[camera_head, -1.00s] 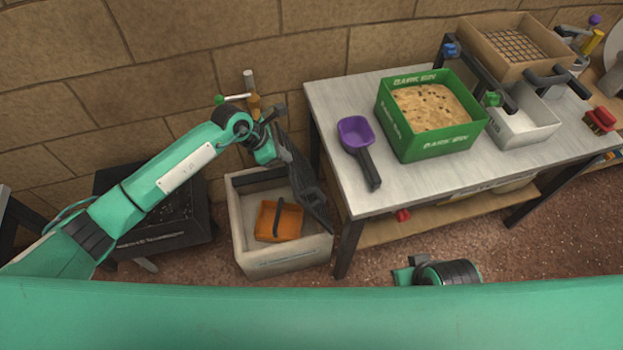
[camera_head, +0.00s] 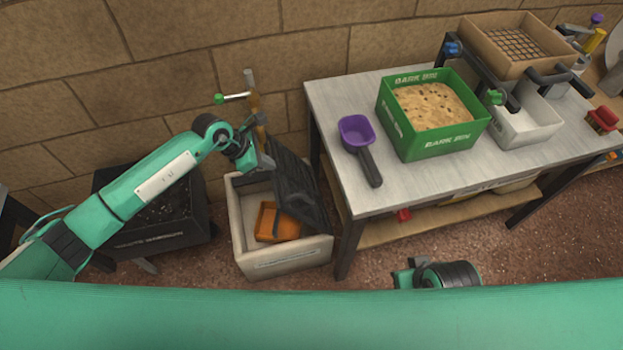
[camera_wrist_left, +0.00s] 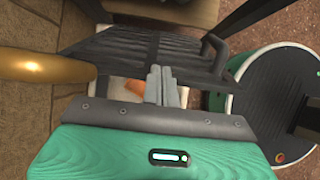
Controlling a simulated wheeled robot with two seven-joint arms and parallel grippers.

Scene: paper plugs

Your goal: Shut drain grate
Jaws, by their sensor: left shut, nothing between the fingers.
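The drain grate (camera_head: 296,183) is a dark slatted panel tilted over the right part of a pale basin (camera_head: 246,253). It stands partly raised, leaving the left part of the basin uncovered. My left gripper (camera_head: 268,164) is at the grate's left side, near its upper end; whether they touch is hard to tell. In the left wrist view, the gripper's grey fingers (camera_wrist_left: 163,84) are together and empty, in front of the grate's slats (camera_wrist_left: 140,48). A dark handle (camera_wrist_left: 216,50) stands out at the grate's right end there. My right gripper is not in view.
An orange scoop (camera_head: 277,223) lies inside the basin, partly under the grate. A brass pipe with a green-handled tap (camera_head: 234,97) rises behind it. A black bin (camera_head: 150,235) stands left. A workbench (camera_head: 335,110) with a purple scoop (camera_head: 357,132) and green box (camera_head: 430,148) stands right.

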